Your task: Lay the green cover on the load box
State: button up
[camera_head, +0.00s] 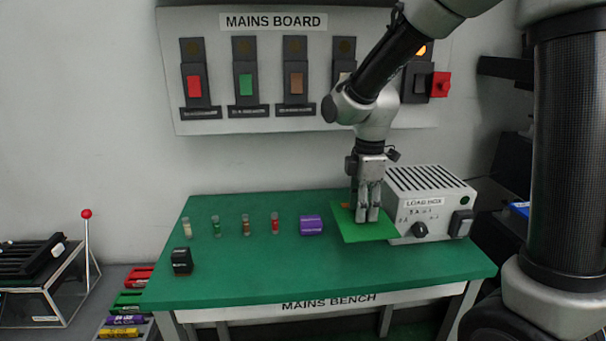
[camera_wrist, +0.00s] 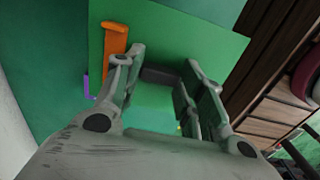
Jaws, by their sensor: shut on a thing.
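The green cover (camera_head: 358,234) is a flat, bright green sheet just left of the load box (camera_head: 400,210), over the green bench top. Its height above the bench is hard to tell. The load box is a white case with a slotted top, a black knob and a dark switch; its top is bare. My gripper (camera_head: 367,214) points down over the cover. In the wrist view my gripper (camera_wrist: 158,72) is shut on a dark grip on the cover (camera_wrist: 215,45).
On the bench (camera_head: 250,270) stand several small tubes (camera_head: 246,226), a purple block (camera_head: 311,225) and a black block (camera_head: 182,261). The mains board (camera_head: 255,70) with its switches is on the wall behind. A lever fixture (camera_head: 45,280) stands at left. The front of the bench is clear.

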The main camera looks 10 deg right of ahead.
aim_at(422, 177)
jog(key=k, duration=1)
